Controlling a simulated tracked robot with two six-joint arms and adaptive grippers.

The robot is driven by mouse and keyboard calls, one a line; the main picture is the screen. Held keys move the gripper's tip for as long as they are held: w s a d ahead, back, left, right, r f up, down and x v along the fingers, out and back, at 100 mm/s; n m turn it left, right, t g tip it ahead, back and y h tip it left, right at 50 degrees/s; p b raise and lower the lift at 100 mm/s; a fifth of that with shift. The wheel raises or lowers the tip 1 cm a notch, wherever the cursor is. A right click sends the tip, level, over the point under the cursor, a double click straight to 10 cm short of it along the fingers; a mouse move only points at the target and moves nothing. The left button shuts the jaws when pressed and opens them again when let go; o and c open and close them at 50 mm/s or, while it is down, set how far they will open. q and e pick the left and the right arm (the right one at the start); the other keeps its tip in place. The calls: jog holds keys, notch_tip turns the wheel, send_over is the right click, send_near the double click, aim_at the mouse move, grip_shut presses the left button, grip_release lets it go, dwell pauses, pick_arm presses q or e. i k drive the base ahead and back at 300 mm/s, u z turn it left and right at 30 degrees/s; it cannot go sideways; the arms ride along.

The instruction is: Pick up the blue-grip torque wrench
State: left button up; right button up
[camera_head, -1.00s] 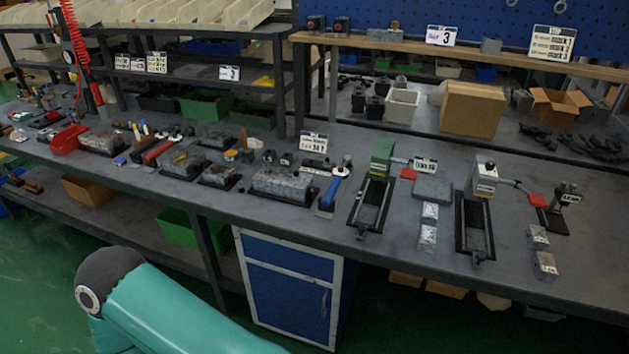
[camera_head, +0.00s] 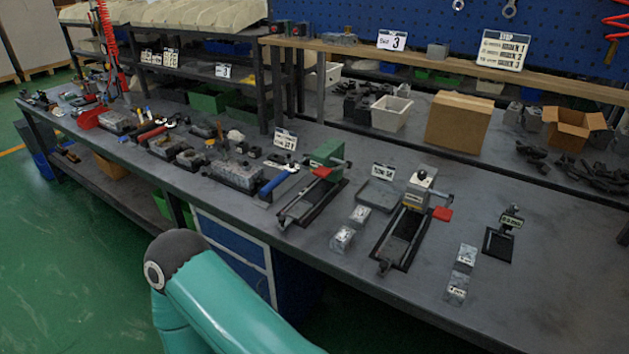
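The blue-grip torque wrench (camera_head: 277,183) lies on the grey workbench (camera_head: 330,290), near the front edge at the middle of the view. Its blue handle points toward the front edge, and its metal head end is toward the back, close to the green vise (camera_head: 326,154). Nothing of mine touches it. Neither of my grippers shows in the head view; only a teal link of one of my arms is at the bottom, in front of the bench.
Left of the wrench is a grey block fixture (camera_head: 234,177). A red-handled tool (camera_head: 152,133) lies farther left. Right of the green vise are small metal blocks (camera_head: 343,238) and a grey vise (camera_head: 404,222). A shelf (camera_head: 455,68) stands behind.

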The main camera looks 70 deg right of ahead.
aim_at(276, 181)
jog(key=z, duration=0.1)
jog(key=k, duration=1.2)
jog(key=z, duration=1)
jog(key=i, duration=1.05)
jog(key=u, duration=0.05)
